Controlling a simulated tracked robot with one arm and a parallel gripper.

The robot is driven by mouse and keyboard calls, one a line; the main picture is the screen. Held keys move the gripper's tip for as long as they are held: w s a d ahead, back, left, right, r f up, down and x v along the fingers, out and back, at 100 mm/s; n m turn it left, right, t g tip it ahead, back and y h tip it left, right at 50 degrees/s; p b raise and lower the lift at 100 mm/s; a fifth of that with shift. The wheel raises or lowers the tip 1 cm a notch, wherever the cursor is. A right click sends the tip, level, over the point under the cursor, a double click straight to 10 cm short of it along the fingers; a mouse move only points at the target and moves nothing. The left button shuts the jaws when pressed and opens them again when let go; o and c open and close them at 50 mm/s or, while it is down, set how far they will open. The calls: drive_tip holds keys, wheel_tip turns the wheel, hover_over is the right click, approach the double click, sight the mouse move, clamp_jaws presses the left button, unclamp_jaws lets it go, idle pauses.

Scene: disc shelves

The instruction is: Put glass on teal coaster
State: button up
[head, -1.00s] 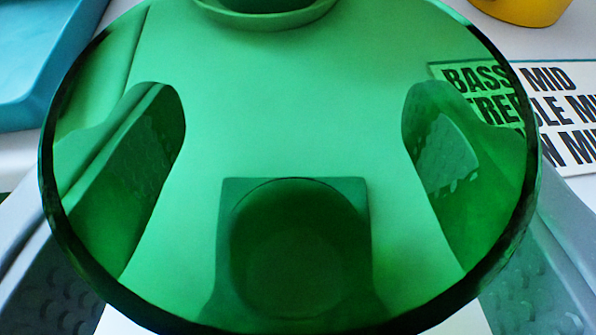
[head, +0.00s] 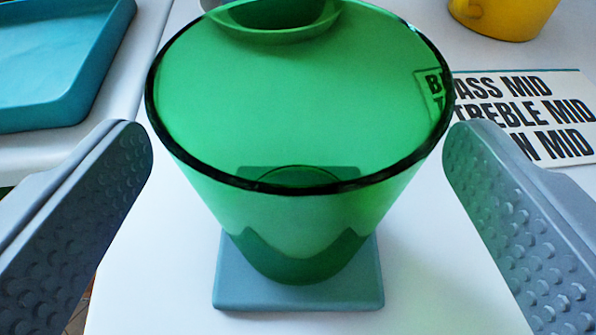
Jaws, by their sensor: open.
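A clear green glass (head: 300,215) stands upright in the middle of the head view, wide at the rim and narrower at its base. It stands on a square teal coaster (head: 230,285), whose front edge and corners show around the base. My gripper (head: 298,140) is open, with one grey studded finger on each side of the glass. Both fingers are apart from it, with a gap on either side. The back of the coaster shows only through the green glass.
A blue tray (head: 98,70) lies at the upper left. A yellow mug (head: 505,18) stands at the upper right. A card with black lettering (head: 540,110) lies at right. A round dish (head: 275,30) is behind the glass, partly seen through it. White surface in front is clear.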

drive_tip(key=p+v, duration=0.2)
drive_tip(key=v, duration=0.7)
drive_tip(key=shift+r, duration=0.1)
drive_tip(key=w+a+r+h, duration=0.15)
drive_tip(key=w+r, duration=0.25)
drive_tip(key=r, duration=0.5)
drive_tip(key=w+r+h, duration=0.2)
drive_tip(key=w+r, duration=0.3)
drive_tip(key=r, duration=0.3)
drive_tip(key=a+r+h, duration=0.2)
drive_tip(key=a+r, duration=0.6)
drive_tip(key=r, duration=0.6)
drive_tip(key=s+a+r+y, duration=0.2)
drive_tip(key=s+a+r, duration=0.2)
drive_tip(key=a, duration=0.5)
drive_tip(key=s+a+r+y, duration=0.2)
drive_tip(key=s+a+r, duration=0.2)
drive_tip(key=a+r, duration=0.4)
drive_tip(key=s+a+r+y, duration=0.2)
drive_tip(key=a+r, duration=0.4)
drive_tip(key=a, duration=0.5)
drive_tip(key=shift+s+a+t, duration=0.2)
drive_tip(key=shift+s+t, duration=0.2)
drive_tip(key=shift+s, duration=0.5)
